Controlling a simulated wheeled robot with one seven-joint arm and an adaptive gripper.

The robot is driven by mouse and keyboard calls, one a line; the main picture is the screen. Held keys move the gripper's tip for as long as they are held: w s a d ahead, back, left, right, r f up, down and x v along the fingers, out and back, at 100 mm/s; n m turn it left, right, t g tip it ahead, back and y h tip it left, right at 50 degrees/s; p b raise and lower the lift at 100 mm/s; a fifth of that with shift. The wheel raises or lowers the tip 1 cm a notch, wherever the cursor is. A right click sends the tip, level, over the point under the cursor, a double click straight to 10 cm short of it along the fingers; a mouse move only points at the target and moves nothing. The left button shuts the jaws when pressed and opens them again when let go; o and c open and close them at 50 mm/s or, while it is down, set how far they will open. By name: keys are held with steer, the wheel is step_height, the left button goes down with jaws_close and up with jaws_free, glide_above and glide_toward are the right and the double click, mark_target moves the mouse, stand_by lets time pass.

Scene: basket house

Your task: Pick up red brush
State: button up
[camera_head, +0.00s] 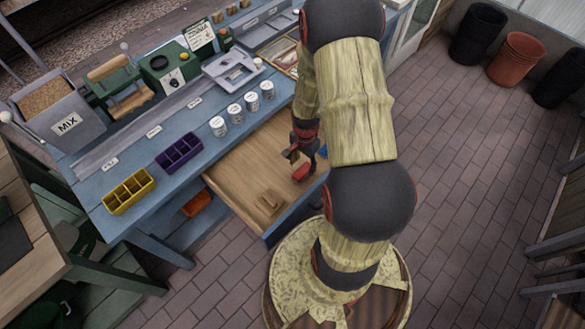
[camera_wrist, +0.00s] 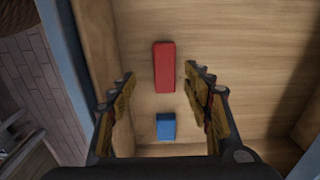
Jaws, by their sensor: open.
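The red brush (camera_head: 301,172) lies in the open wooden drawer (camera_head: 239,172), partly hidden by my gripper. In the wrist view the brush (camera_wrist: 165,67) shows as a plain red oblong block lying lengthwise on the drawer floor; no bristles can be made out. My gripper (camera_head: 304,154) reaches down over the drawer. In the wrist view my gripper (camera_wrist: 160,76) is open and empty, its fingers spread left and right, with the brush seen ahead between the tips. How far the fingertips are above it is hard to tell.
A blue block (camera_wrist: 166,126) lies in the drawer near the red brush. The blue bench above holds white tins (camera_head: 235,113), a purple tray (camera_head: 180,152) and a yellow tray (camera_head: 129,191).

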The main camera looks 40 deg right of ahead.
mark_target(303, 170)
step_height(303, 170, down, 3)
steer(key=shift+r+b, duration=0.15)
steer(key=shift+b, duration=0.3)
steer(key=f, duration=0.1)
steer(key=f+b, duration=0.1)
steer(key=f, duration=0.1)
steer(key=d+f+b, duration=0.1)
steer(key=f, duration=0.1)
steer(key=shift+w+f, duration=0.1)
steer(key=shift+w, duration=0.3)
steer(key=c, duration=0.3)
steer(key=c, duration=1)
steer(key=shift+o, duration=0.2)
step_height(303, 170, up, 10)
steer(key=p, duration=0.3)
